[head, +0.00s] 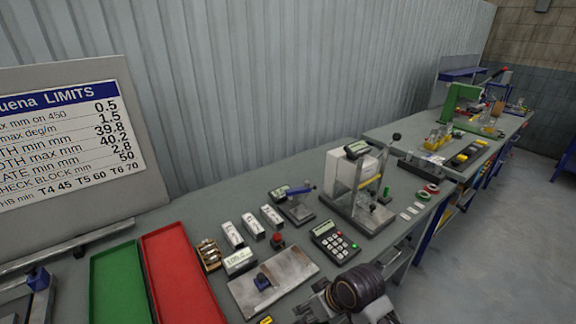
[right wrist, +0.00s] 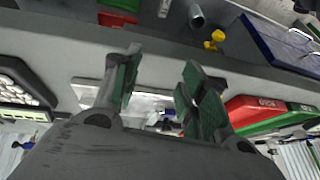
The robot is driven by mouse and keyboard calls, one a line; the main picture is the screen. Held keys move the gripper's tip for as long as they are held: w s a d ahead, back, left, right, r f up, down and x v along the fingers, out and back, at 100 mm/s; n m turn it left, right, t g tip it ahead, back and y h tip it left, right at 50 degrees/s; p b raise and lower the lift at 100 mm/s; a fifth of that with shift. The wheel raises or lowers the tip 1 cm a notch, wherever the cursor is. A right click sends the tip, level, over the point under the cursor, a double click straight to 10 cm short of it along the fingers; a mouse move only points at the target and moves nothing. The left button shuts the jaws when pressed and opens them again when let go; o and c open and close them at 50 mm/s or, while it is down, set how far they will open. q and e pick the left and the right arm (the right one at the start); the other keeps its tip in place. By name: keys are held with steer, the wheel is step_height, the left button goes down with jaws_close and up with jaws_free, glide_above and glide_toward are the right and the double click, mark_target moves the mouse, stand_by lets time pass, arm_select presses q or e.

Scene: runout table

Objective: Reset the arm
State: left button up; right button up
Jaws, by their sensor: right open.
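My right gripper (head: 322,308) is at the bottom of the head view, near the table's front edge, partly hidden by the dark wrist. In the right wrist view my right gripper (right wrist: 158,88) has its two green-padded fingers apart, with nothing held between them. A grey metal plate (head: 298,268) with a small blue piece (head: 262,282) on it lies on the table just left of the gripper. The plate (right wrist: 92,96) also shows behind the fingers in the right wrist view. My left gripper is in neither view.
A green tray (head: 118,285) and a red tray (head: 180,280) lie left of the plate. A keypad (head: 334,241) and a press-like stand (head: 358,200) are behind the gripper. Several white boxes stand behind the plate. A limits board (head: 60,140) leans at the left. Floor (head: 500,240) is clear at right.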

steer(key=shift+s+d+f+m+h, duration=1.1)
steer(key=shift+s+d, duration=1.05)
steer(key=shift+d, duration=2)
steer(key=shift+s+d+f+m+h, duration=1.1)
steer(key=shift+s+d, duration=1)
steer(key=shift+d, duration=2)
step_height(320, 180, down, 33)
steer(key=s, duration=0.3)
steer(key=s+d+f+g, duration=0.1)
steer(key=s+d+f, duration=0.1)
steer(key=s+f, duration=0.7)
steer(key=s+d+f+g, duration=0.1)
steer(key=s+d+f, duration=0.1)
steer(key=s+f, duration=0.8)
steer(key=shift+s+f, duration=0.3)
steer(key=shift+s, duration=1.2)
